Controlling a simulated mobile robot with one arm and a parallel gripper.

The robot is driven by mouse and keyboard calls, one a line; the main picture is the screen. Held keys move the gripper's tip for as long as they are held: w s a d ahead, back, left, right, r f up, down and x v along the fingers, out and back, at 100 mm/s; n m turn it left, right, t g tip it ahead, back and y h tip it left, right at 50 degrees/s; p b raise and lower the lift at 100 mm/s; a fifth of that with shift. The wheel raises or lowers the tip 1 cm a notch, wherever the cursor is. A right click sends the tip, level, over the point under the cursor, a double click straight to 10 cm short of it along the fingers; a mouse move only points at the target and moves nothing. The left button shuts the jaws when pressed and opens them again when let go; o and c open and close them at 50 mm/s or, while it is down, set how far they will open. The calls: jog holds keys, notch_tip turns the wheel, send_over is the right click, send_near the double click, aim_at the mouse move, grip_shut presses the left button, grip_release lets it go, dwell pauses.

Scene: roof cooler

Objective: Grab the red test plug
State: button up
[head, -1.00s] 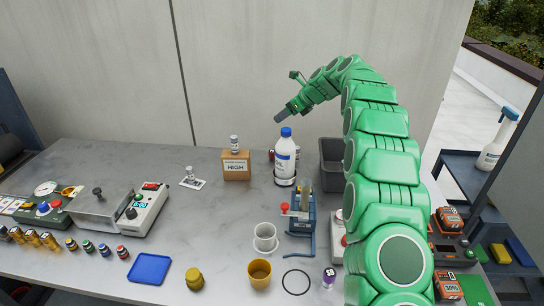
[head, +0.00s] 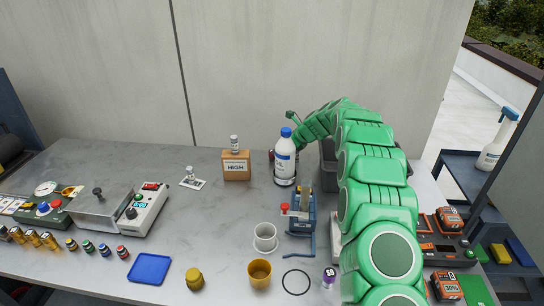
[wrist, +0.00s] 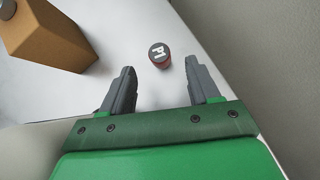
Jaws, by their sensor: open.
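In the wrist view a small round plug (wrist: 164,65) stands upright, with a dull red side and a dark grey top bearing white marks. My gripper (wrist: 162,78) is open and empty, one dark finger to each side of the plug's line. The plug shows just past the fingertips; I cannot tell how far below them it is. In the head view only a sliver of red (head: 271,155) shows behind the white bottle (head: 285,160).
A cardboard box (wrist: 45,35) marked HIGH in the head view (head: 236,166) stands left of the plug. The wall (head: 270,70) rises close behind. A dark grey bin (head: 330,168) stands right of the bottle, partly behind my arm. The counter around the plug looks clear.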

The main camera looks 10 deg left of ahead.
jog(key=shift+x, duration=3.15)
jog(key=c, duration=1.1)
